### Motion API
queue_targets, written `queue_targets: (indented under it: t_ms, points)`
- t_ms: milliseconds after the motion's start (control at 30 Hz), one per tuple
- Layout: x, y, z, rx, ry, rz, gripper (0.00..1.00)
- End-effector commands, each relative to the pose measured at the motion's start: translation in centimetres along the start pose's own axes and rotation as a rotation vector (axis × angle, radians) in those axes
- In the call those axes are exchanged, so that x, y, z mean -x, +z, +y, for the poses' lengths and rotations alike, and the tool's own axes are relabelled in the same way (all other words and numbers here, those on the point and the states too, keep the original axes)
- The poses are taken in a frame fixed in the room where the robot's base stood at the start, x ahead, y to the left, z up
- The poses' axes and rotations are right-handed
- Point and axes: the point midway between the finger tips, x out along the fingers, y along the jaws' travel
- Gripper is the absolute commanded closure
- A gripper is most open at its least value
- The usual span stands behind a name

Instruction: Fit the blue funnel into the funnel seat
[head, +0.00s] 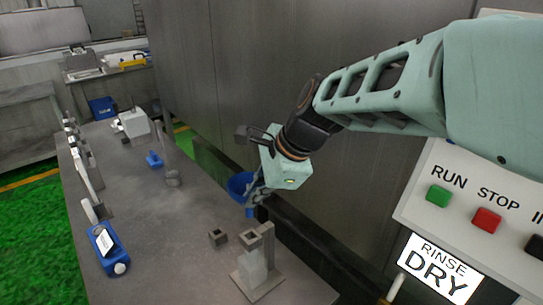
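The blue funnel (238,185) is at the right edge of the grey table, with its bowl up and its spout below. My gripper (256,192) is at the funnel's right side, its fingers against the bowl and seemingly closed on it. The fingers partly hide the funnel. The funnel appears to be held off the table. A grey stand (262,287) with a square opening at its top and a pale translucent container in it is nearer the camera, below the gripper in the picture. It looks like the funnel seat. The funnel is apart from it.
A small square grey block (218,238) sits left of the stand. A blue item (154,159) and a white box (134,123) stand farther back. Metal cabinet walls and a button panel (470,205) are at right.

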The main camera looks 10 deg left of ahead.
Motion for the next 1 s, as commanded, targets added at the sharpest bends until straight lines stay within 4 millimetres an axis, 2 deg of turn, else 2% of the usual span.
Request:
queue_targets:
  t_ms: [267,800,1000]
  points:
    - [-0.2,0.1,0.0,0.006,-0.007,0.001,1.0]
    - [-4.3,-1.6,1.9,0.003,-0.003,0.001,1.0]
    - [-5.0,-1.9,2.1,0.002,-0.003,0.001,1.0]
